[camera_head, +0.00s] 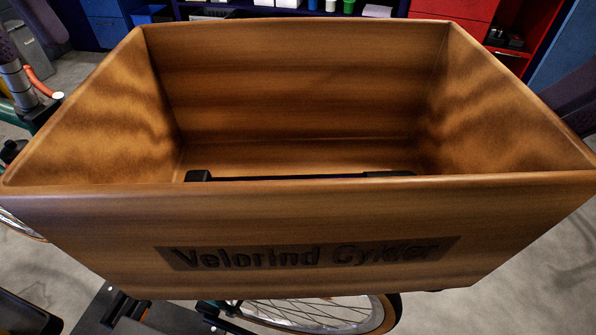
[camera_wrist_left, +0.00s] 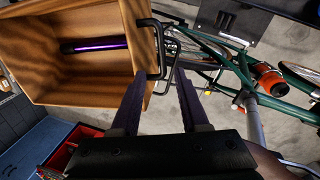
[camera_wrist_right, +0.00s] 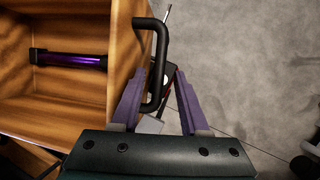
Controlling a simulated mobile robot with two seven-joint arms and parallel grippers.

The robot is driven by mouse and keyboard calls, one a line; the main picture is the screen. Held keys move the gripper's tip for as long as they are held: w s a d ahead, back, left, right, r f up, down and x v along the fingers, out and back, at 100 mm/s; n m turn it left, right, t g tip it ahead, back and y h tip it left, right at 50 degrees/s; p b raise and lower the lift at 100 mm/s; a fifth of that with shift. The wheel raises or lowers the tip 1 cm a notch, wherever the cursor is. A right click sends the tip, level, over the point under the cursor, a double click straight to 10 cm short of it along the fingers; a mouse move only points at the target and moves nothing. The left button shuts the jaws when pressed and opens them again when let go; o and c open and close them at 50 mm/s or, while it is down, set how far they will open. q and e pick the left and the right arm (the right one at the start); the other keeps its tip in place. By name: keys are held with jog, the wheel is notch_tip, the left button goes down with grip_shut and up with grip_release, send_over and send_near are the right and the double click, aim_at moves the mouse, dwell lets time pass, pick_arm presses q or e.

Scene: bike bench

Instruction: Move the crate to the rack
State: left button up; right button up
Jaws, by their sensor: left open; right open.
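The open wooden crate (camera_head: 310,225) fills the middle of the head view, with dark lettering on its near face. It looks level, above a bicycle wheel. My left gripper (camera_wrist_left: 160,74) is open, its purple fingers on either side of the crate's black handle (camera_wrist_left: 158,48). My right gripper (camera_wrist_right: 160,72) is open in the same way around the other black handle (camera_wrist_right: 157,62). I cannot tell whether the fingers touch the handles. A purple tube with black ends (camera_wrist_right: 70,59) lies inside the crate. I cannot make out the rack for certain.
A spoked bicycle wheel (camera_head: 320,312) shows below the crate. A green bicycle frame (camera_wrist_left: 215,55) with an orange part (camera_wrist_left: 268,78) stands beside it in the left wrist view. Blue and red cabinets (camera_head: 455,10) line the back. Grey floor (camera_wrist_right: 255,45) lies open at right.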

jog(key=v, duration=1)
jog(key=shift+s+d+f, duration=0.1)
